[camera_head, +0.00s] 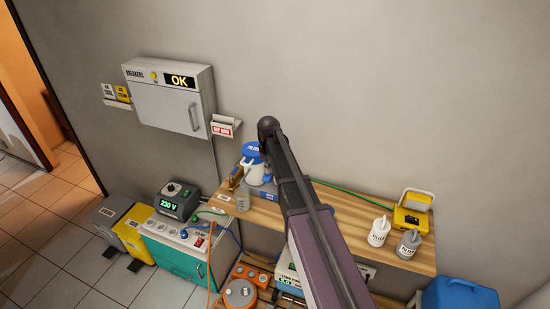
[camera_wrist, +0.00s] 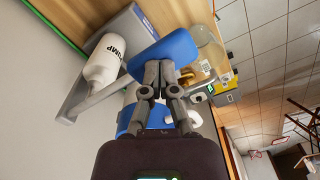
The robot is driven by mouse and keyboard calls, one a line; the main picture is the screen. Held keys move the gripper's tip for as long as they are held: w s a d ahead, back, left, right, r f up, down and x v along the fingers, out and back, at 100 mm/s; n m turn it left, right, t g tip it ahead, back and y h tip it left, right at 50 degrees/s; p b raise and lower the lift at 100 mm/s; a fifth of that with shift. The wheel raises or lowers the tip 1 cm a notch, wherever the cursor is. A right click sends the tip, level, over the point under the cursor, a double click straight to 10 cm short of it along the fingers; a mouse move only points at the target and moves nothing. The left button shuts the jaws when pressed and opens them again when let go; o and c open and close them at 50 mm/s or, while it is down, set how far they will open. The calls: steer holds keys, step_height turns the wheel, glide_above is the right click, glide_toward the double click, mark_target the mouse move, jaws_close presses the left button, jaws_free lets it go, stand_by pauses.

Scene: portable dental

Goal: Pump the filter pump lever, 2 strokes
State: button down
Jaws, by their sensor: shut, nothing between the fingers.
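The filter pump (camera_head: 257,173) has a white body and a blue top, and stands on the wooden shelf at the wall, partly behind my arm. A blue paddle-like piece (camera_wrist: 172,46), which looks like the lever's grip, lies just beyond my fingertips. My gripper (camera_wrist: 160,68) is shut and empty, its tips overlapping the blue piece's lower edge. I cannot tell whether they touch. The gripper cannot be made out in the head view.
A clear jar (camera_head: 243,196) stands beside the pump; it also shows in the wrist view (camera_wrist: 209,52). Two bottles (camera_head: 379,231) and a yellow case (camera_head: 412,217) are at the shelf's right. The breaker box (camera_head: 160,103) hangs above left. Floor at left is partly clear.

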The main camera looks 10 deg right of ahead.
steer(key=shift+r+p, duration=3.65)
steer(key=shift+r, duration=0.2)
steer(key=shift+f+b, duration=0.5)
steer(key=shift+f+b, duration=1.05)
